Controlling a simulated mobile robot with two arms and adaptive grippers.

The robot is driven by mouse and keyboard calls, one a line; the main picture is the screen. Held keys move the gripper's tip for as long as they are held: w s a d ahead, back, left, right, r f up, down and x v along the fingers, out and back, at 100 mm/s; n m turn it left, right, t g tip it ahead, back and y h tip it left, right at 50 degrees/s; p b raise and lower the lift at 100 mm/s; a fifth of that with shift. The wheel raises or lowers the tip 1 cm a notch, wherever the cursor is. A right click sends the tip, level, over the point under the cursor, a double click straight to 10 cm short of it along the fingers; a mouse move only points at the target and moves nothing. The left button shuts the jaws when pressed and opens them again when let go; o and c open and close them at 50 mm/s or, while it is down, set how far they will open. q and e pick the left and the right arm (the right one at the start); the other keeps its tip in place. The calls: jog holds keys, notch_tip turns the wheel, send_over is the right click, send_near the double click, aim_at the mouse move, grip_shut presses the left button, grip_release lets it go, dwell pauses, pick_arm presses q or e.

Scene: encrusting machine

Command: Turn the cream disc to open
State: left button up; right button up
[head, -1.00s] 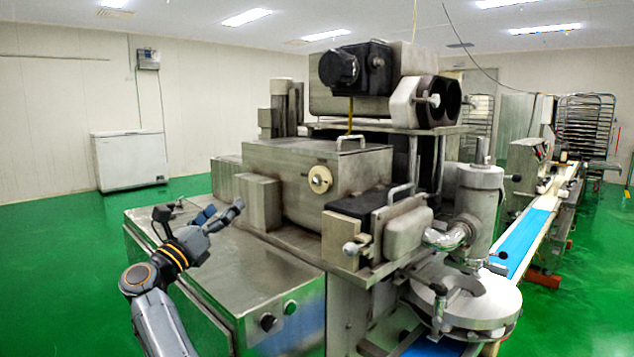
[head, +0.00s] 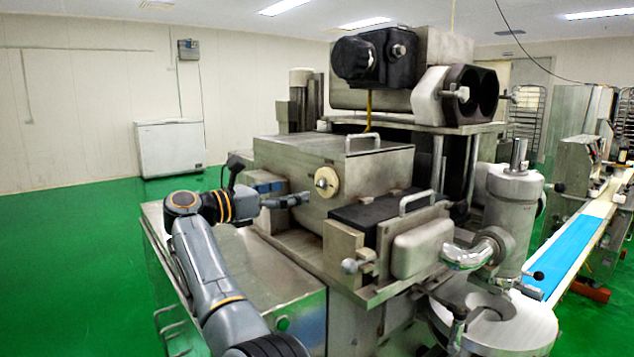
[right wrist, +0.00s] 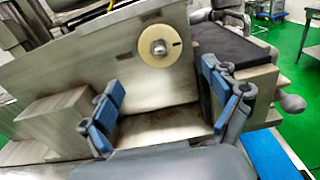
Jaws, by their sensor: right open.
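The cream disc (head: 326,182) with a metal hub sits on the front face of the steel housing (head: 372,172). In the right wrist view the disc (right wrist: 160,47) is at top centre, just beyond the fingertips. My right gripper (head: 294,191) is open, to the left of the disc in the head view and apart from it. In the right wrist view its blue-padded fingers (right wrist: 162,78) are spread wide with nothing between them. The disc is fully visible in the right wrist view. My left gripper is not in view.
A black-topped block with a handle (head: 403,203) and a ball-ended lever (head: 350,266) stand right of the disc. A steel cabinet top (head: 285,283) lies below my arm. A pipe and round hopper (head: 515,328) are farther right. Green floor is clear at left.

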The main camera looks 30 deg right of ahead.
aim_at(324, 185)
jog(key=d, duration=0.2)
jog(key=d+p, duration=0.1)
jog(key=d, duration=0.2)
jog(key=d+p, duration=0.1)
jog(key=d, duration=0.1)
jog(key=shift+w+d, duration=0.25)
jog(key=shift+d, duration=0.15)
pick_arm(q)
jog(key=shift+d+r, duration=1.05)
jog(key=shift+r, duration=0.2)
pick_arm(e)
jog(key=shift+d+f, duration=0.1)
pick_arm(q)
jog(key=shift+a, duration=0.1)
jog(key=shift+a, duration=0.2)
pick_arm(e)
jog(key=c, duration=1.2)
